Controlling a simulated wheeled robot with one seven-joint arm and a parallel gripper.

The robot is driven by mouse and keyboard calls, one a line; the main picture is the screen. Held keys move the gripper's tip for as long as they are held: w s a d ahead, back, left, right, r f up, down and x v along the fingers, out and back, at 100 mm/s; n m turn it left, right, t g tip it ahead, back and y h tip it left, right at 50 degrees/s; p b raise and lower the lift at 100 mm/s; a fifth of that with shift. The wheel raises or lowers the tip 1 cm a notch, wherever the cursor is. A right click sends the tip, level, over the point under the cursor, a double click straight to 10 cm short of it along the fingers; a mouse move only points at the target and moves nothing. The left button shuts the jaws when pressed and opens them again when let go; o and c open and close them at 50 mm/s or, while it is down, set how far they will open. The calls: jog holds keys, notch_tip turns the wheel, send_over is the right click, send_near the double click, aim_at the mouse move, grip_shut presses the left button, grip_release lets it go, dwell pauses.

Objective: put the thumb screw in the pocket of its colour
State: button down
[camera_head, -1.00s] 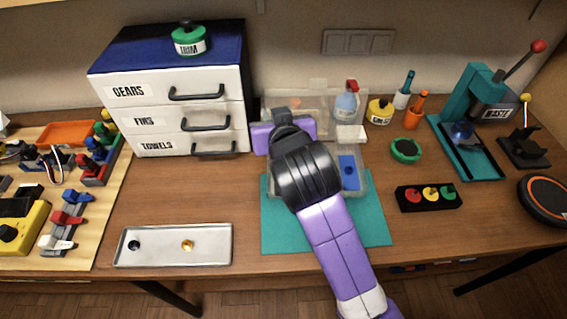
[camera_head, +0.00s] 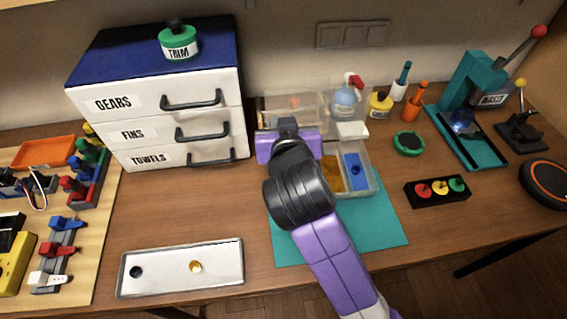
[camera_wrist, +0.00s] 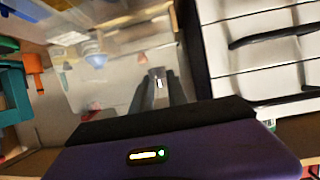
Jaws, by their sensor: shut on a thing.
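My gripper (camera_wrist: 157,95) is shut on a small grey piece (camera_wrist: 158,76) with a pale mark, seen between the dark fingers in the wrist view. It may be the thumb screw; its colour is unclear. In the head view my wrist covers the fingertips, over the left part of a clear organiser box. The box has an amber pocket (camera_head: 331,173) and, to its right, a blue pocket (camera_head: 352,185) with a small blue piece (camera_head: 356,170) in it. Any pocket further left is hidden by my arm. The box's clear lid (camera_head: 297,103) stands open behind.
A metal tray (camera_head: 165,282) in front holds a dark round piece (camera_head: 136,271) and a gold one (camera_head: 195,267). The drawer unit (camera_head: 150,95) stands close left of my gripper. Bottles (camera_head: 345,100) stand behind the box. The table between tray and drawers is clear.

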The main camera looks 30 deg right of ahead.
notch_tip(320, 180, down, 13)
jog(key=shift+f, duration=0.15)
dwell(0.4)
jog(key=shift+f+b, duration=0.15)
jog(key=shift+b, duration=0.25)
jog(key=c, duration=1.6)
grip_release()
jog(key=v, duration=1)
jog(key=shift+s+a+r+b, duration=0.15)
jog(key=shift+s+r+b, duration=0.1)
jog(key=shift+s+b, duration=0.05)
jog(key=shift+s+a+r, duration=0.2)
jog(key=shift+s+r, duration=0.1)
jog(key=shift+s, duration=0.3)
